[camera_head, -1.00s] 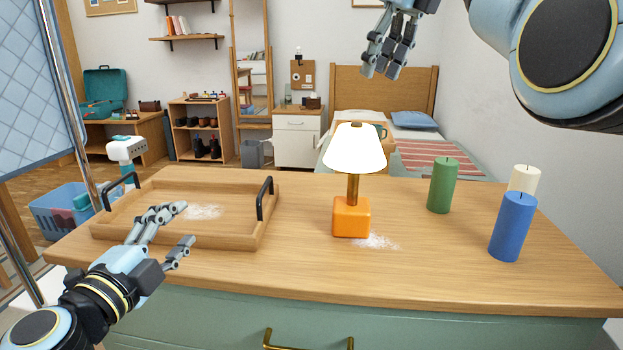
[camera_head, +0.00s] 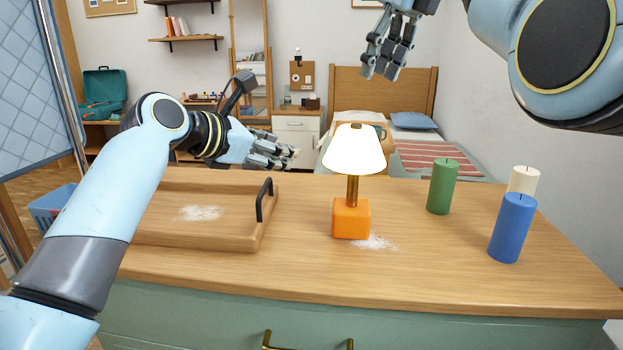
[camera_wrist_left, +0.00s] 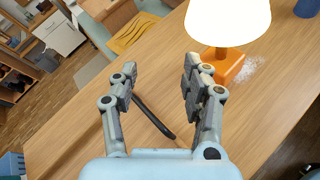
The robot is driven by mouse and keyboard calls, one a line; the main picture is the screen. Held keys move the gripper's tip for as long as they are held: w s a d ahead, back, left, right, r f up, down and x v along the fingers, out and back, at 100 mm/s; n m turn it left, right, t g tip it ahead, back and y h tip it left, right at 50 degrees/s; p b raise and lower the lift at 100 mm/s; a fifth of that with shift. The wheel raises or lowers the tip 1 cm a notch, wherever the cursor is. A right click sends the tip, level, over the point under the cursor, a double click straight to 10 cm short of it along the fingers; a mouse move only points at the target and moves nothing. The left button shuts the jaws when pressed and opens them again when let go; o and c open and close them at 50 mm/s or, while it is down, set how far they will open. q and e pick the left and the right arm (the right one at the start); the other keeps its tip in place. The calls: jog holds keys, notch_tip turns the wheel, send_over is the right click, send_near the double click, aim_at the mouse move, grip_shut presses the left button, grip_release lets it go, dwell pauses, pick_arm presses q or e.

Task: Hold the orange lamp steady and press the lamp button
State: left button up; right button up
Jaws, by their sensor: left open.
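The orange lamp (camera_head: 351,218) stands upright on the wooden dresser top, with an orange block base, a brass stem and a bright white shade (camera_head: 354,150). I cannot make out a button on it. My left gripper (camera_head: 283,155) is open and empty in the head view, raised left of the shade and apart from it. In the left wrist view, the open fingers (camera_wrist_left: 157,82) point toward the far edge of the top, and the lamp base (camera_wrist_left: 228,66) is to their right. My right gripper (camera_head: 385,58) hangs high above and behind the lamp; whether it is open is unclear.
A wooden tray (camera_head: 262,236) with black handles lies left of the lamp. Green (camera_head: 442,187), cream (camera_head: 522,180) and blue (camera_head: 512,228) candles stand to the right. White powder (camera_head: 375,242) lies beside the lamp base. The front middle of the top (camera_head: 330,275) is clear.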

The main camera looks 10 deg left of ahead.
pick_arm(q)
jog(key=n+g+h, duration=0.2)
send_near(349, 185)
jog(key=x, duration=1.1)
jog(key=shift+w, duration=0.1)
grip_shut()
pick_arm(e)
grip_shut()
